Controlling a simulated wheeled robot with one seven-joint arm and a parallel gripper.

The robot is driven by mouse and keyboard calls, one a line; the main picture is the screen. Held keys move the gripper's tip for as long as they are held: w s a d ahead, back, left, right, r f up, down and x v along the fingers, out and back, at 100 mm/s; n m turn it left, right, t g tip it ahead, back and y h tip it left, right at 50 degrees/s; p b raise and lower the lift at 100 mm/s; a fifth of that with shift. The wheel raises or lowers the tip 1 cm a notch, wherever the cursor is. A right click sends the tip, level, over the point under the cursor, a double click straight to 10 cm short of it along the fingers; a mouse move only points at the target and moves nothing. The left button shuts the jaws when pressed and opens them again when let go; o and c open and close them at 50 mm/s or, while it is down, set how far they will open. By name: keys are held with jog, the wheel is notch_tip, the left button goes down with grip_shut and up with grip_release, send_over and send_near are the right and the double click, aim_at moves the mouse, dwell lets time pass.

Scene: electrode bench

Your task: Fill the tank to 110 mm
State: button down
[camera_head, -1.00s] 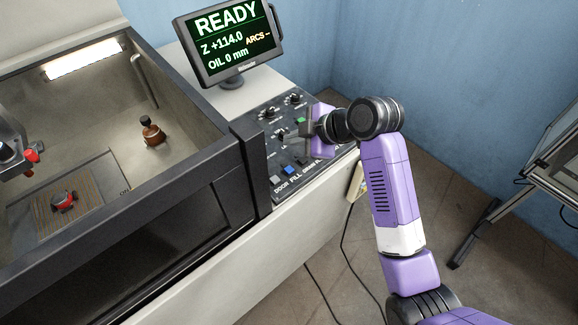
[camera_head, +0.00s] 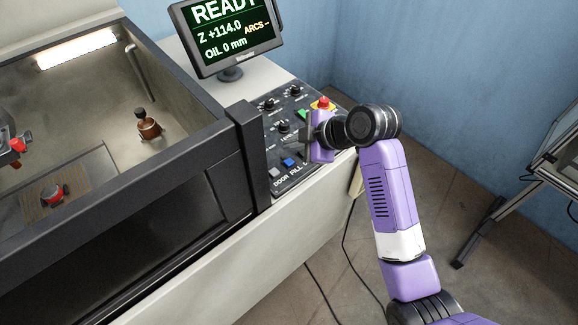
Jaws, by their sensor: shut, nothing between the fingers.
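The tank (camera_head: 95,150) is the open metal basin at left, with a slatted work table inside. The display (camera_head: 226,35) reads "READY", "Z +114.0", "OIL 0 mm" and "ARCS –". The control panel (camera_head: 270,135) lies below the display. Its blue button (camera_head: 289,162) sits near the front edge, close to the printed words "DOOR" and "FILL". A pale button (camera_head: 274,172) is to its left. My gripper (camera_head: 307,152) is shut and empty, over the panel's front right, just right of the blue button. It hides part of the front row; contact with the panel cannot be told.
A red emergency button (camera_head: 323,103) on a yellow base is behind my gripper. A green button (camera_head: 301,114) and black knobs are on the panel. A brown bottle-shaped fixture (camera_head: 147,124) and a red part (camera_head: 53,195) are in the tank. A metal-framed stand (camera_head: 520,190) is at right.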

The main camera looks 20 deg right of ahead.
aim_at(292, 163)
jog(key=shift+f+b, duration=0.8)
jog(key=shift+f, duration=0.95)
dwell(0.6)
jog(key=shift+f, duration=0.4)
jog(key=shift+f+b, duration=0.45)
jog(key=shift+b, duration=0.1)
dwell(0.5)
jog(key=shift+r, duration=0.1)
jog(key=shift+r+p, duration=0.7)
jog(key=shift+r, duration=0.1)
jog(key=shift+r, duration=0.1)
jog(key=shift+r+p, duration=2)
jog(key=shift+r, duration=0.5)
jog(key=shift+f, duration=0.1)
